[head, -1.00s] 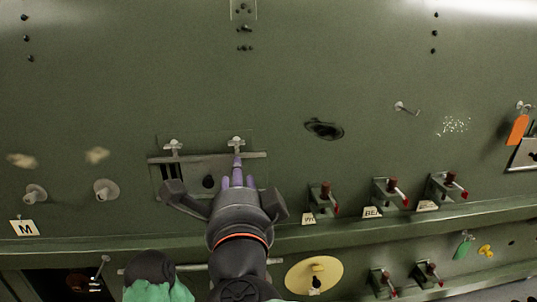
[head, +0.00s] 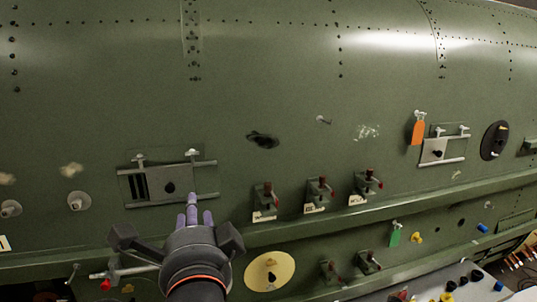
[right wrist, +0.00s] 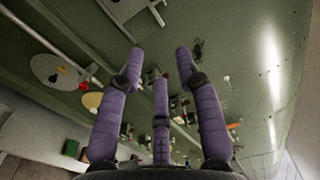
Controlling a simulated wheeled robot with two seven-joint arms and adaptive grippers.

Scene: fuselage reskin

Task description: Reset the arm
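My right gripper (head: 192,210) is in the lower left of the head view, with its purple fingers pointing up at the green fuselage. It is just below a grey sliding panel (head: 178,182) held between two rails, and apart from it. In the right wrist view the gripper (right wrist: 160,62) has its three fingers spread, with nothing between them. My left gripper is not in view.
The green fuselage wall (head: 270,80) fills the head view. Red-tipped clamps (head: 320,190) stick out right of the gripper. A yellow disc (head: 270,271) sits below them. An orange tag (head: 418,132) hangs at right. A table (head: 450,285) with small coloured parts is at lower right.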

